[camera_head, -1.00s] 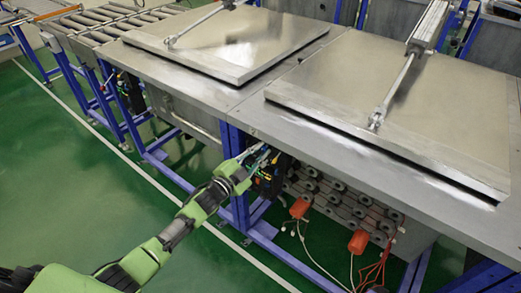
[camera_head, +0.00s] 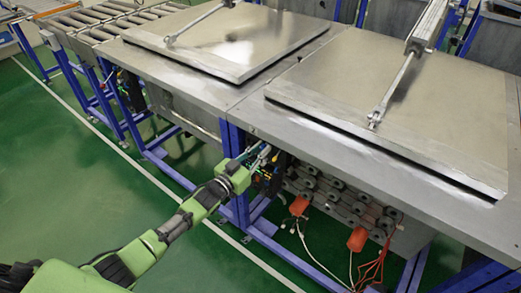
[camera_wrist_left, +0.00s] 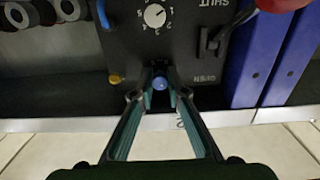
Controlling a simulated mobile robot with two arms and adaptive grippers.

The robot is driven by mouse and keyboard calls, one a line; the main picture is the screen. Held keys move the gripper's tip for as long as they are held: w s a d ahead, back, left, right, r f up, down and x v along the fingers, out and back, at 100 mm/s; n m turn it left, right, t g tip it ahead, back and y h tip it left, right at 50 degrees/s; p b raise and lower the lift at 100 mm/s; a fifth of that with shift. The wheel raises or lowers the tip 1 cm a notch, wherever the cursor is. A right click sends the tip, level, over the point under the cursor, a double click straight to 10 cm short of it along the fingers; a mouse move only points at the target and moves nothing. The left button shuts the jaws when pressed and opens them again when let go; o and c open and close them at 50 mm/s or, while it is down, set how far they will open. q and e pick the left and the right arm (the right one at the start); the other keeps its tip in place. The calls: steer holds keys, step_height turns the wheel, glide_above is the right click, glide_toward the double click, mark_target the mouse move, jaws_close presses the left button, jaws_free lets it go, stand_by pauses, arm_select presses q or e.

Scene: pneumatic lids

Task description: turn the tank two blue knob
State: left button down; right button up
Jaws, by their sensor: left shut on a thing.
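The blue knob (camera_wrist_left: 160,83) sits low on a black control panel (camera_wrist_left: 132,50) in the left wrist view. My left gripper (camera_wrist_left: 160,86) reaches up to it, and its two fingertips are closed on the knob's sides. In the head view my left gripper (camera_head: 262,155) is at the black panel under the front edge of the second tank, and the knob is too small to make out there. My right gripper is not in view.
A white dial (camera_wrist_left: 155,16) is above the knob, a yellow knob (camera_wrist_left: 115,79) to its left and a black lever (camera_wrist_left: 209,42) to its right. Blue frame posts (camera_wrist_left: 258,60) stand beside the panel. Orange boxes (camera_head: 299,207) with cables hang under the tank (camera_head: 400,110).

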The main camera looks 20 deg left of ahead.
arm_select(q)
steer(key=shift+f+n, duration=0.1)
steer(key=shift+n, duration=0.3)
steer(key=c, duration=2)
jaws_free()
steer(key=shift+s, duration=0.1)
steer(key=v, duration=1.2)
